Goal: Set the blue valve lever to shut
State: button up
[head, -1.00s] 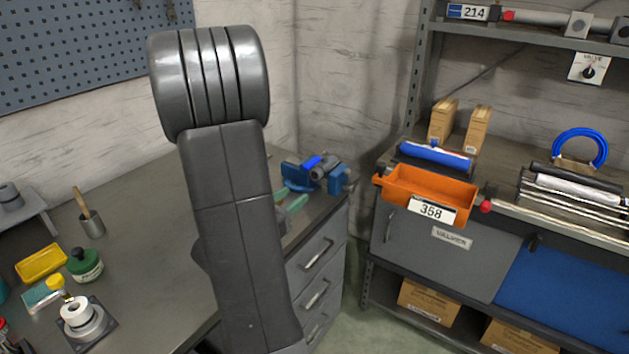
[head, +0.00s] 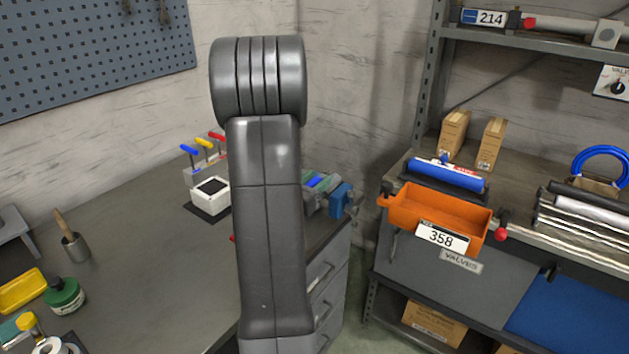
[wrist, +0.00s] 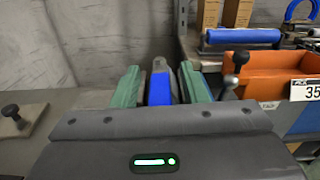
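A bright blue lever-like part (wrist: 160,88) with a grey rounded end behind it lies between my gripper's green fingers in the wrist view. My gripper (wrist: 160,68) is open, with a narrow gap on each side of this part. In the head view the blue part (head: 317,181) shows beside my arm, at the blue vise (head: 341,200). A separate block (head: 196,176) at the back of the bench carries upright blue (head: 189,149), yellow (head: 203,143) and red (head: 217,136) levers. My arm hides much of the area around the gripper.
An orange bin (head: 430,210) marked 358 hangs at the shelf's front edge, right of the vise. A white box-like item (head: 210,195) stands before the lever block. A green jar (head: 64,295) and yellow tray (head: 20,290) stand left. The bench's middle is clear.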

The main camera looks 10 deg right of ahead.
grip_shut()
jog(key=shift+w+a+m+g+h+b, duration=0.35)
jog(key=shift+m+g+h, duration=0.45)
jog(key=shift+w+a+m+g+h, duration=0.1)
jog(key=shift+w+m+g+h, duration=0.1)
jog(key=shift+m+g+h, duration=0.65)
grip_release()
